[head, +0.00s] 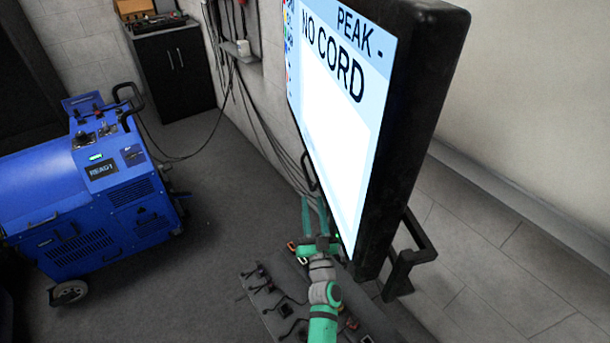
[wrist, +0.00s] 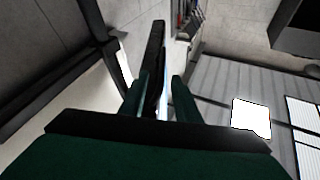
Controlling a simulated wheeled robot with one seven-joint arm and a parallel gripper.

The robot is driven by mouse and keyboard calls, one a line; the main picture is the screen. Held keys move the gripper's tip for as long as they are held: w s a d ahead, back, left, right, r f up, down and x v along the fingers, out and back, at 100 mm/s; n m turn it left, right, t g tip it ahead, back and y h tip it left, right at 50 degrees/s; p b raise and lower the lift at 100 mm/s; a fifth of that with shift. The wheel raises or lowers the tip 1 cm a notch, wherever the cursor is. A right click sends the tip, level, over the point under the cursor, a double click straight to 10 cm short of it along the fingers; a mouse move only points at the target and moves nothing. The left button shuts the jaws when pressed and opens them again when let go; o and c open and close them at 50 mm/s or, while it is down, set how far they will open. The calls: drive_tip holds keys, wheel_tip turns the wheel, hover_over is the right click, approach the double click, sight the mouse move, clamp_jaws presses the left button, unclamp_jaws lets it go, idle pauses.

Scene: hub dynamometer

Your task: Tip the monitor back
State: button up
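The monitor (head: 335,130) is a large black-framed screen reading "PEAK - NO CORD", standing close to upright on the right of the head view. It has a black handle (head: 408,262) on its right side and another dark handle (head: 308,170) at its left edge. My gripper (head: 314,208) is below and beside the monitor's left lower edge, fingers pointing up and away. In the wrist view, its green fingers (wrist: 160,95) are apart, with a dark upright bar (wrist: 154,60) between them, nearer the left finger. A gap shows on the right; I cannot tell whether they touch the bar.
A panel with several cables and connectors (head: 268,290) lies below my gripper. A blue wheeled machine (head: 110,195) stands at the left. A dark cabinet (head: 175,75) is at the back. Cables hang on the wall. The floor between the machine and monitor is clear.

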sight(307, 173)
drive_tip(key=x, duration=1.1)
drive_tip(key=shift+a, duration=0.2)
clamp_jaws()
